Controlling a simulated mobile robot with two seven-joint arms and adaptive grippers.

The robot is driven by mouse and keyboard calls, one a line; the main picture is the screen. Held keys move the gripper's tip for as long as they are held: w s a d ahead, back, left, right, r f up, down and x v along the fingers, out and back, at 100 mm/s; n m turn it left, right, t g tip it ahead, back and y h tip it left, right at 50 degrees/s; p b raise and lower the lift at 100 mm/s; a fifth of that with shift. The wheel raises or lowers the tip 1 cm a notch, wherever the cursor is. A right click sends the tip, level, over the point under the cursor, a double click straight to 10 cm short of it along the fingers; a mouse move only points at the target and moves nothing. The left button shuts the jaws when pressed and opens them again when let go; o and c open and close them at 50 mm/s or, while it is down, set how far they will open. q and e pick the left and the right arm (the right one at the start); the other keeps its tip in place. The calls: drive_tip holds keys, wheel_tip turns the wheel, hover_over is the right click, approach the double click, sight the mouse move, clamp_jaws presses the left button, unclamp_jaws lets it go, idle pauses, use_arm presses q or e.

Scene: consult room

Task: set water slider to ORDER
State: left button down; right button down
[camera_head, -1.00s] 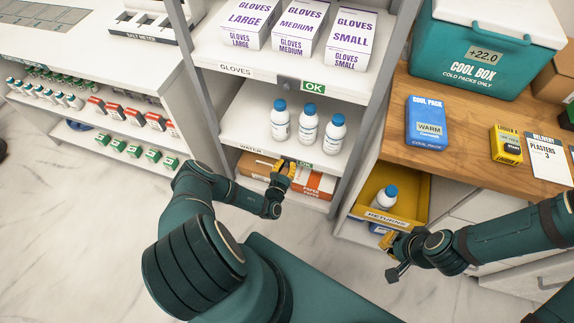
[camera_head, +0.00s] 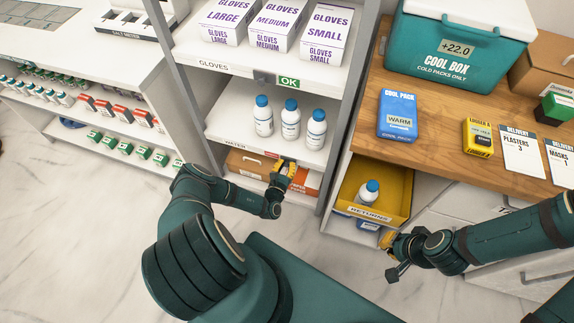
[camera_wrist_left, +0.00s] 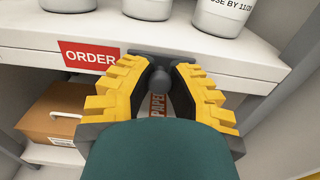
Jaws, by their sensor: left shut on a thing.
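The water shelf edge (camera_head: 222,139) carries the slider, whose round grey knob (camera_wrist_left: 158,78) shows between my left fingers in the left wrist view. My left gripper (camera_head: 284,167) is shut on this knob; it also fills the left wrist view (camera_wrist_left: 158,66). A red ORDER label (camera_wrist_left: 88,57) shows on the edge just left of the knob. In the head view only a small red patch (camera_head: 272,155) shows beside the gripper. My right gripper (camera_head: 388,242) is beside the returns bin, and its jaw opening is unclear.
Several white bottles with blue caps (camera_head: 290,122) stand on the water shelf. A cardboard box (camera_wrist_left: 60,112) sits below. The yellow returns bin (camera_head: 398,190) holds one bottle. The gloves slider above shows green OK (camera_head: 289,82). Open floor lies at the front left.

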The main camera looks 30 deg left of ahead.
sight(287, 165)
use_arm(q)
drive_tip(key=shift+d, duration=0.2)
drive_tip(key=c, duration=0.9)
unclamp_jaws()
drive_tip(key=shift+o, duration=0.2)
drive_tip(key=shift+r, duration=0.1)
wheel_tip(287, 165, up, 10)
drive_tip(key=shift+f, duration=0.1)
